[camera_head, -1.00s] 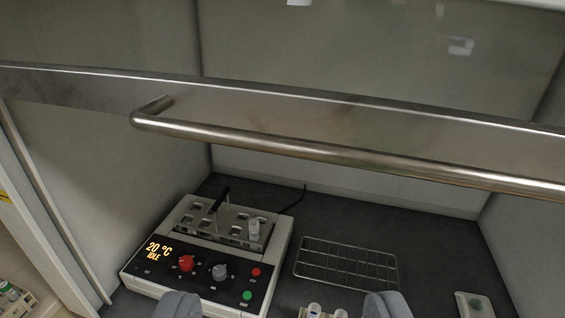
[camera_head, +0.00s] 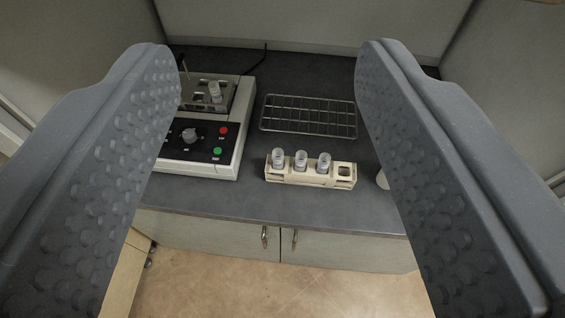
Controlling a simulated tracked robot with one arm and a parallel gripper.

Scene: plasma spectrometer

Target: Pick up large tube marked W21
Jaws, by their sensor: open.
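My gripper (camera_head: 268,62) is open and empty, with its two grey dimpled fingers at the left and right of the view. Between them, farther off, a cream rack (camera_head: 345,184) stands on the dark worktop and holds three capped tubes: a left one (camera_head: 278,158), a middle one (camera_head: 300,160) and a right one (camera_head: 323,163). The rack's right-hand slot is empty. Another tube (camera_head: 215,92) stands upright in the metal holder on the heating unit. No W21 marking is readable on any tube, so I cannot tell which one it is.
The heating unit (camera_head: 228,150) with knobs and buttons is at left, partly behind the left finger. A flat wire grid (camera_head: 308,116) lies behind the rack. The dark worktop (camera_head: 262,205) has a front edge above cabinet doors (camera_head: 340,245).

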